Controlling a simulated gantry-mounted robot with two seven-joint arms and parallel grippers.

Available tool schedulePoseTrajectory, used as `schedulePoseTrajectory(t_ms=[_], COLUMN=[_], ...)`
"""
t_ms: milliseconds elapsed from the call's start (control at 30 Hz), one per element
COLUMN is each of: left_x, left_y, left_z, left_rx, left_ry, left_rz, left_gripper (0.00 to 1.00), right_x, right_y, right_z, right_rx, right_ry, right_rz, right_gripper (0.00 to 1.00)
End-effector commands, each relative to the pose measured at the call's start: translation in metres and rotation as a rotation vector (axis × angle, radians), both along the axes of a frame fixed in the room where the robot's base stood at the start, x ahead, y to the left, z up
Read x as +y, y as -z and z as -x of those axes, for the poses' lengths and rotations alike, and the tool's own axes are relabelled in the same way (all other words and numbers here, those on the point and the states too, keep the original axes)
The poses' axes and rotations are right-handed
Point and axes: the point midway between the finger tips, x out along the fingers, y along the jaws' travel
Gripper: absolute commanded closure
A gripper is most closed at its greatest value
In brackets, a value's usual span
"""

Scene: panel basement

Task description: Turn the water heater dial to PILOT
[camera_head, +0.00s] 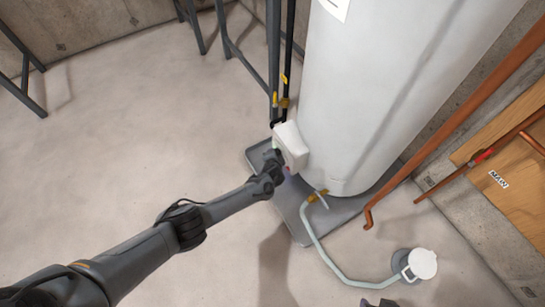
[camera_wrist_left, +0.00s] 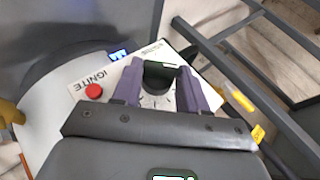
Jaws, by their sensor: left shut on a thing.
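The white water heater (camera_head: 375,80) stands upright, with a white control box (camera_head: 292,147) low on its left side. In the left wrist view the box's white face (camera_wrist_left: 70,127) carries a red button (camera_wrist_left: 93,91) beside the word IGNITE. A dark round dial (camera_wrist_left: 158,76) sits on this face, with marks around it too small to read. My left gripper (camera_head: 277,157) reaches the box; in the wrist view its purple fingers (camera_wrist_left: 160,84) are shut on the dial from both sides. A dark tip at the head view's bottom edge may be my right gripper (camera_head: 379,302); its jaws cannot be made out.
The heater stands in a grey pan (camera_head: 300,222). A pale hose (camera_head: 318,248) runs to a white-lidded floor unit (camera_head: 422,263). Copper pipes (camera_head: 460,107) pass on the right. Dark pipes with yellow fittings (camera_head: 281,101) rise beside the box.

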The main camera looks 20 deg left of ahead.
Motion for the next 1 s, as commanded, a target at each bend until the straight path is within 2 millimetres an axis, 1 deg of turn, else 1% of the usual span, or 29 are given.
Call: schedulePoseTrajectory(t_ms=[33,500,533,667,1000], left_x=[-0.0004,0.0003,0.0003,0.0003,-0.0003], left_y=[0.0022,0.0022,0.0022,0.0018,-0.0003], left_z=[0.001,0.0014,0.0014,0.0011,0.0013], left_rx=[-0.002,-0.01,-0.01,-0.011,-0.012], left_ry=[0.001,0.0,0.0,0.0,0.0], left_rz=[-0.007,-0.019,-0.019,-0.02,-0.019], left_gripper=[0.88,0.88,0.53,0.33,0.32], right_x=[0.0003,0.0008,0.0008,0.0008,0.0004], right_y=[0.0015,0.0019,0.0019,0.0019,0.0001], right_z=[0.0,0.0002,0.0002,0.0002,0.0003], right_rx=[0.0,0.001,0.001,0.001,0.001], right_ry=[0.001,0.002,0.002,0.002,0.002], right_rz=[-0.001,-0.004,-0.004,-0.004,-0.001], right_gripper=[0.57,0.57,0.57,0.57,0.57])
